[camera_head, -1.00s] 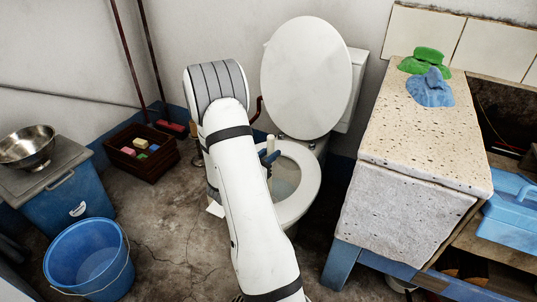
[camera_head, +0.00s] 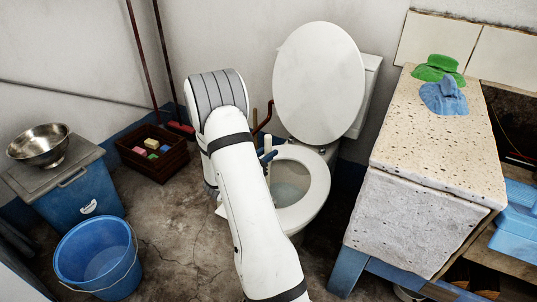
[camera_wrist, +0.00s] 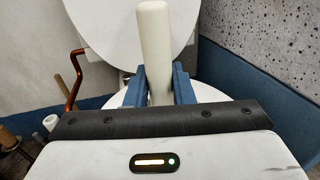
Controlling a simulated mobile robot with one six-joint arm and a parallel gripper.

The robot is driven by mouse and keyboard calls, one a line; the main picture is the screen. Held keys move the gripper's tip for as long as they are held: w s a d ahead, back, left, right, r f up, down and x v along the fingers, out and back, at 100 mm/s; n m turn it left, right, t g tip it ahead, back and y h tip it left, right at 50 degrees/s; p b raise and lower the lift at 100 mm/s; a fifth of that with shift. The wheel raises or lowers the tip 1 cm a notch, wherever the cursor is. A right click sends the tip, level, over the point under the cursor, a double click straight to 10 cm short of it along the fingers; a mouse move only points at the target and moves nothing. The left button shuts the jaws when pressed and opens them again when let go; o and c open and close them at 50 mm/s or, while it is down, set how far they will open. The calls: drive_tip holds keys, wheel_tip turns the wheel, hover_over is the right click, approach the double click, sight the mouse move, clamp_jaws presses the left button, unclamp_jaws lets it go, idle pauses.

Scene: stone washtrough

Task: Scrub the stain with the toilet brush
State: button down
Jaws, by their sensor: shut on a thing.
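My gripper (camera_wrist: 159,85) has blue fingers shut on the cream handle of the toilet brush (camera_wrist: 153,35), which stands nearly upright between them. In the head view my gripper (camera_head: 267,154) is mostly behind my white arm, at the left side of the toilet bowl opening. The toilet (camera_head: 318,190) has its white lid (camera_head: 320,80) raised and water in the bowl. The brush head is hidden in both views. I cannot make out the stain.
A speckled stone washtrough (camera_head: 430,150) stands right of the toilet, with green (camera_head: 438,68) and blue (camera_head: 443,98) cloths on top. On the left are a blue bucket (camera_head: 97,262), a steel bowl (camera_head: 40,148) on a blue bin (camera_head: 75,190), and a brown crate (camera_head: 150,158). A copper pipe (camera_wrist: 75,68) is behind.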

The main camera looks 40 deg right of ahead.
drive_tip(key=shift+a, duration=0.15)
drive_tip(key=a, duration=0.1)
drive_tip(key=s+a, duration=0.1)
drive_tip(key=a, duration=0.1)
drive_tip(key=s+a, duration=0.1)
drive_tip(key=shift+a, duration=0.3)
idle(0.5)
wheel_tip(320, 180, up, 24)
drive_tip(key=p, duration=1.8)
drive_tip(key=shift+w, duration=0.1)
drive_tip(key=shift+d+r, duration=0.1)
